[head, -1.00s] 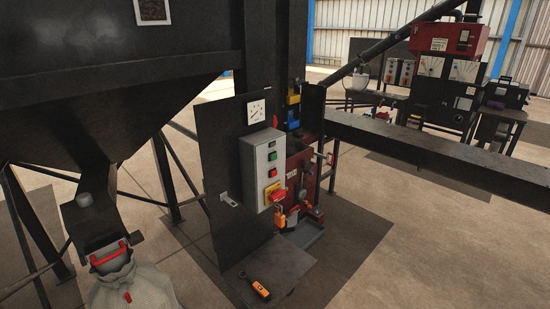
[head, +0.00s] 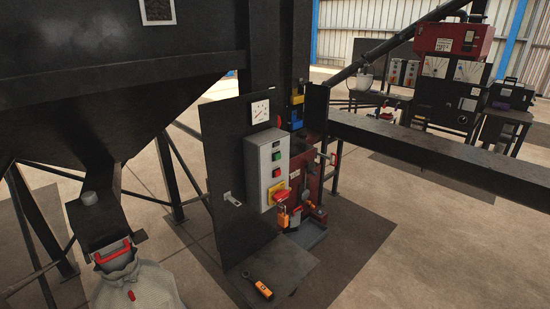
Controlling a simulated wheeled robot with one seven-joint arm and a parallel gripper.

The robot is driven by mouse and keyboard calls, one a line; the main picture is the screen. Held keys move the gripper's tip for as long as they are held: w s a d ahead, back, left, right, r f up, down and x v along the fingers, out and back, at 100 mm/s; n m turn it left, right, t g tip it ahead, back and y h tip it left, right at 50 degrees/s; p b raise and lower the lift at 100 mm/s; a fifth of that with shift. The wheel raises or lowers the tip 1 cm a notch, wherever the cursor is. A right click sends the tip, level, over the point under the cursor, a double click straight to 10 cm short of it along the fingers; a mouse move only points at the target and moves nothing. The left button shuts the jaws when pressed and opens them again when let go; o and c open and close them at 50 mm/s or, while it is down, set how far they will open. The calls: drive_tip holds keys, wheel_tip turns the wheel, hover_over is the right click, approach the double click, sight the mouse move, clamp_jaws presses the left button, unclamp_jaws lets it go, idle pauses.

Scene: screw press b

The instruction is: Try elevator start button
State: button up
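A grey control box (head: 266,168) is mounted on a dark upright panel (head: 226,150) in the middle of the head view. On its front are a green button (head: 276,156), a red button (head: 277,172) below it and a small pale round part above. Lower down is a red rotary switch on a yellow plate (head: 276,194). An orange padlock (head: 282,219) hangs at the box's lower edge; whether it locks the switch I cannot tell. The button labels are too small to read. My gripper is not in view.
A dark hopper with a chute and a pale sack (head: 138,288) stands at left. An orange handheld device (head: 263,290) lies on a dark plate (head: 285,264) below the panel. A long dark beam (head: 430,152) runs rightward. Concrete floor is open at lower right.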

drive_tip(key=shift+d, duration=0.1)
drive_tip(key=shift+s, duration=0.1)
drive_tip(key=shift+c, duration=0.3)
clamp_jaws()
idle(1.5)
